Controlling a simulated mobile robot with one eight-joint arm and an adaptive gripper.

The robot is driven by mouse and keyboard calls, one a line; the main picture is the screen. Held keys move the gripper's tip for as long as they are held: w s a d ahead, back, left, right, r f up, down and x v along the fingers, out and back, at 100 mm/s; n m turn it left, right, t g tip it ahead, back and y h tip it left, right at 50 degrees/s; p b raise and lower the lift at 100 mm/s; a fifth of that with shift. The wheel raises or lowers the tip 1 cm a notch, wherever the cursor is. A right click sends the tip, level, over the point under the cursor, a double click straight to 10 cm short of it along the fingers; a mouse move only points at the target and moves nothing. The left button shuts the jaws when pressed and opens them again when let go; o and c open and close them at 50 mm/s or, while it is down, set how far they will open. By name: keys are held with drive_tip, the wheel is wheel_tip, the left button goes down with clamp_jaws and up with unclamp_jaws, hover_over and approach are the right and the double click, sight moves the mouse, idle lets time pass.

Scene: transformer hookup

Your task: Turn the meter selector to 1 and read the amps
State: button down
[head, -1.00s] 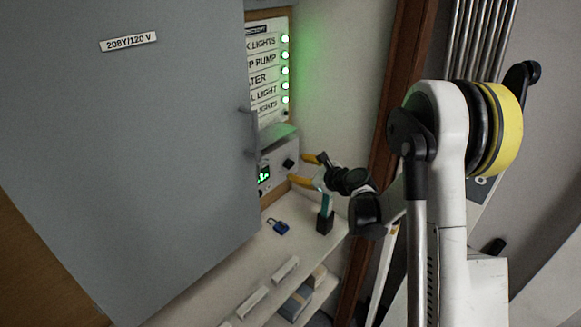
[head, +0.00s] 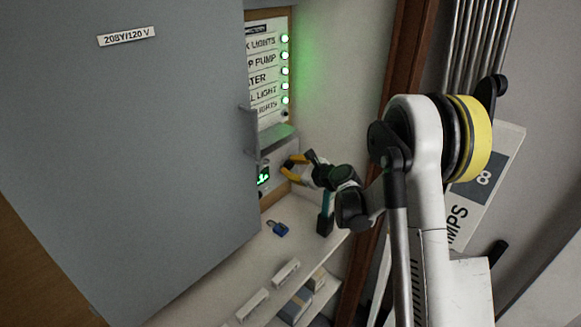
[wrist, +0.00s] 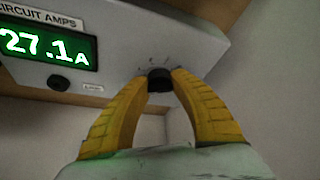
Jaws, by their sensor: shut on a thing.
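The meter box (head: 277,163) is a pale grey unit under the labelled lamp panel, partly hidden by the grey cabinet door in the head view. Its green display (wrist: 47,47) reads 27.1 A in the wrist view, under a "CIRCUIT AMPS" label. The display also shows, small, in the head view (head: 263,176). The black selector knob (wrist: 159,80) is on the box's face, right of the display. My gripper (wrist: 160,84) has its yellow fingers shut on the knob, one on each side. The marks around the knob are too blurred to read, so its setting cannot be told.
The grey door (head: 150,150) marked 208Y/120 V stands left of the meter. A blue padlock (head: 278,228) and a dark holder (head: 325,224) sit on the white shelf below. A small black button (wrist: 59,82) is under the display. A sign (head: 487,180) shows behind my arm.

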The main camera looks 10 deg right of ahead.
idle(0.3)
drive_tip(key=m+g+y, duration=0.1)
drive_tip(key=m, duration=0.1)
drive_tip(key=shift+m, duration=0.4)
drive_tip(key=shift+m+g+y, duration=0.8)
drive_tip(key=shift+m+y, duration=0.2)
drive_tip(key=shift+m, duration=0.2)
drive_tip(key=c, duration=1.1)
unclamp_jaws()
drive_tip(key=v, duration=0.7)
drive_tip(key=shift+s+d+r, duration=0.1)
drive_tip(key=shift+s+d, duration=0.05)
